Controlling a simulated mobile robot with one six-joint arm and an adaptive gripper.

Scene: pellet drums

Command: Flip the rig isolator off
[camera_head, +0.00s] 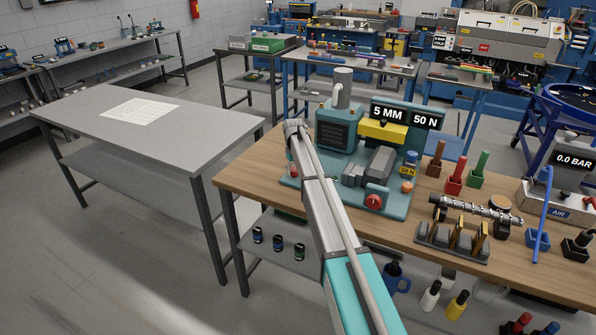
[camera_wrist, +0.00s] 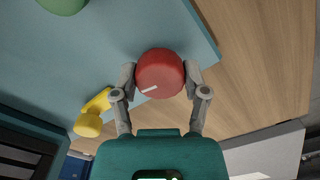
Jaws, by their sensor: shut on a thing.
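A round red knob (camera_wrist: 160,72) with a white pointer line sits near the edge of the teal base plate (camera_wrist: 110,55) in the wrist view. My gripper (camera_wrist: 160,77) has one finger on each side of it, shut on its rim. The line runs slanted, toward the lower left. In the head view my arm reaches to the left side of the teal rig (camera_head: 360,150); my fingers are not clearly visible there. A red part (camera_head: 293,170) shows beside the arm at the plate's left edge. Another red knob (camera_head: 375,202) is on the rig's front. No label identifies the isolator.
A yellow handle-like part (camera_wrist: 92,115) lies close left of the held knob, and a green round part (camera_wrist: 63,4) is farther off. In the head view, colored blocks and a metal screw (camera_head: 478,210) occupy the wooden bench's right side. The grey table (camera_head: 150,125) is mostly clear.

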